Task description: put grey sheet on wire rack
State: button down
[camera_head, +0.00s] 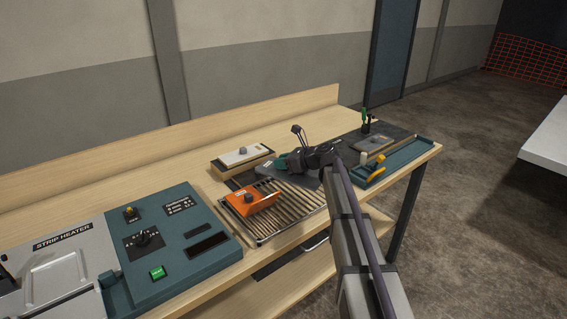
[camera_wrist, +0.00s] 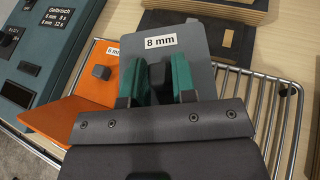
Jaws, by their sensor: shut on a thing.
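The grey sheet (camera_wrist: 196,45) carries an "8 mm" label and a dark knob. My gripper (camera_wrist: 158,75), with green fingertips, is shut on that knob. In the head view the grey sheet (camera_head: 270,170) is over the back part of the wire rack (camera_head: 283,222), partly hidden by my gripper (camera_head: 284,163). I cannot tell whether the sheet touches the bars. The wire rack also shows in the wrist view (camera_wrist: 285,125), around and below the sheet. A bent orange sheet (camera_head: 262,204) with a "6 mm" label sits on the rack, left of my gripper.
The strip heater (camera_head: 60,275) and its teal control panel (camera_head: 195,245) stand left of the rack. A wooden block with a white plate (camera_head: 243,155) is behind it. A teal tray (camera_head: 400,163) with a yellow-handled tool lies to the right. The front-right rack bars are bare.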

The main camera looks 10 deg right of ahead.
aim_at(283, 188)
notch_tip(283, 188, down, 7)
jog(key=b, duration=0.6)
jog(key=shift+d+r, duration=0.1)
jog(key=shift+r, duration=0.1)
jog(key=shift+f+b, duration=0.55)
jog(key=shift+b, duration=0.1)
jog(key=c, duration=0.8)
grip_release()
jog(key=shift+c, duration=0.2)
